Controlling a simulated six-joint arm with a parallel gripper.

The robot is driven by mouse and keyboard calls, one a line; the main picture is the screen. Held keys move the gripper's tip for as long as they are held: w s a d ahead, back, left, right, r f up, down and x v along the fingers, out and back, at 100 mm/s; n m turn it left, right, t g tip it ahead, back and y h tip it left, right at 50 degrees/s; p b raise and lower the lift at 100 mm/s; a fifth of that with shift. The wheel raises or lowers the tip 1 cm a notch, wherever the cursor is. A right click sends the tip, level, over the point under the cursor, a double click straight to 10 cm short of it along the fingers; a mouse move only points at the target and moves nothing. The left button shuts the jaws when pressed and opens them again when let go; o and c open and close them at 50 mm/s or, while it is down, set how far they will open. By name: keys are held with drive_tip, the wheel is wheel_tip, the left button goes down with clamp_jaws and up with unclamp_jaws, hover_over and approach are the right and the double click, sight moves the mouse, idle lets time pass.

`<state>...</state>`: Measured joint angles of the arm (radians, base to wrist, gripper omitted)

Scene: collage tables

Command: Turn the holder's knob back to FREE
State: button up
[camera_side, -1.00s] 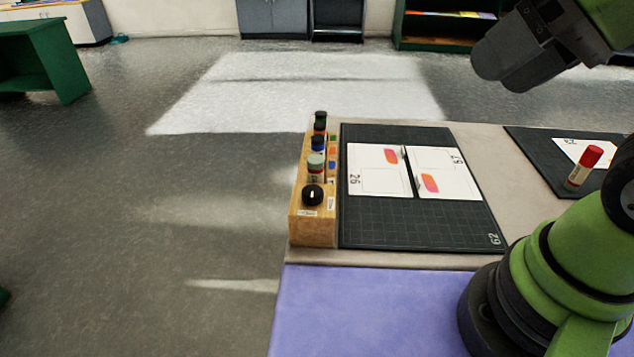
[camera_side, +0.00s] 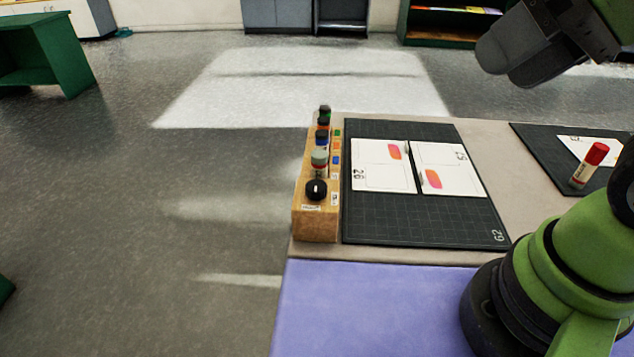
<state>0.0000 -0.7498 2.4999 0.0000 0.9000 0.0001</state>
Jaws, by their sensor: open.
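The wooden holder (camera_side: 316,229) stands along the left edge of the table. Its round black knob (camera_side: 316,190) sits on top at the near end, with a white mark on it. Small labels lie beside the knob, too small to read. Several capped bottles or sticks (camera_side: 319,163) stand in a row in the holder behind the knob. My gripper (camera_side: 510,66) is high at the upper right, well away from the holder and partly cut off by the frame. Its dark fingers overlap in this view, and nothing shows between them.
A dark cutting mat (camera_side: 420,220) beside the holder bears white cards (camera_side: 447,169) with orange-pink patches. The purple near surface (camera_side: 375,310) is clear.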

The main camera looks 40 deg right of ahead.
drive_tip(key=shift+o, duration=0.4)
drive_tip(key=shift+w, duration=0.2)
drive_tip(key=m+g+h, duration=0.2)
drive_tip(key=m+g, duration=0.5)
drive_tip(key=m, duration=0.3)
hover_over(316, 185)
wheel_tip(316, 185, down, 14)
drive_tip(key=shift+r, duration=0.15)
wheel_tip(316, 185, down, 9)
drive_tip(key=shift+f, duration=0.2)
drive_tip(key=shift+n, duration=0.3)
drive_tip(key=c, duration=0.9)
